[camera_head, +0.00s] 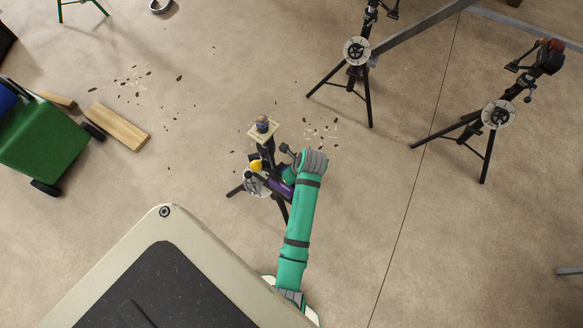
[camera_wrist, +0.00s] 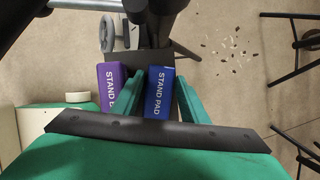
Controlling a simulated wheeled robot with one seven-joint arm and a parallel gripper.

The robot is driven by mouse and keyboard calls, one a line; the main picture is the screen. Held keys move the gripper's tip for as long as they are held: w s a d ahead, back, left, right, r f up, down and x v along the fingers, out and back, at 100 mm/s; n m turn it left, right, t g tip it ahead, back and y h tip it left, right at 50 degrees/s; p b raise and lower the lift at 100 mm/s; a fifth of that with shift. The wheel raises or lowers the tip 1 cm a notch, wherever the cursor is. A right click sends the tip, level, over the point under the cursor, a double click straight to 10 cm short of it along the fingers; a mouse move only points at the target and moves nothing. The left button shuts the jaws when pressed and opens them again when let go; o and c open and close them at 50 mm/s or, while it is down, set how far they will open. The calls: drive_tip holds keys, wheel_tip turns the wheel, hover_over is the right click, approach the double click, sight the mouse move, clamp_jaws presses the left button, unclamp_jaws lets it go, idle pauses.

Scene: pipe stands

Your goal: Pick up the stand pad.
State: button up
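In the wrist view a blue stand pad (camera_wrist: 159,92) with white "STAND PAD" lettering lies between the two green fingers of my gripper (camera_wrist: 160,84). A narrow gap shows between the pad and the left finger; the right finger is close along its other side, and I cannot tell if they touch. A purple stand pad (camera_wrist: 112,86) with the same lettering is just left of the left finger, outside the grip. In the head view the purple pad (camera_head: 281,188) shows low at the black tripod stand (camera_head: 266,152); the blue pad is not clear there, and my arm hides part of the area.
The near stand carries a small plate (camera_head: 264,132) with an object on top, and a yellow part (camera_head: 256,165). Two more tripods (camera_head: 357,52) (camera_head: 498,115) with a pipe stand at upper right. A green cart (camera_head: 42,138) is at left. Debris lies about; open floor lies right of my arm.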

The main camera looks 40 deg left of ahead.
drive_tip(key=c, duration=0.8)
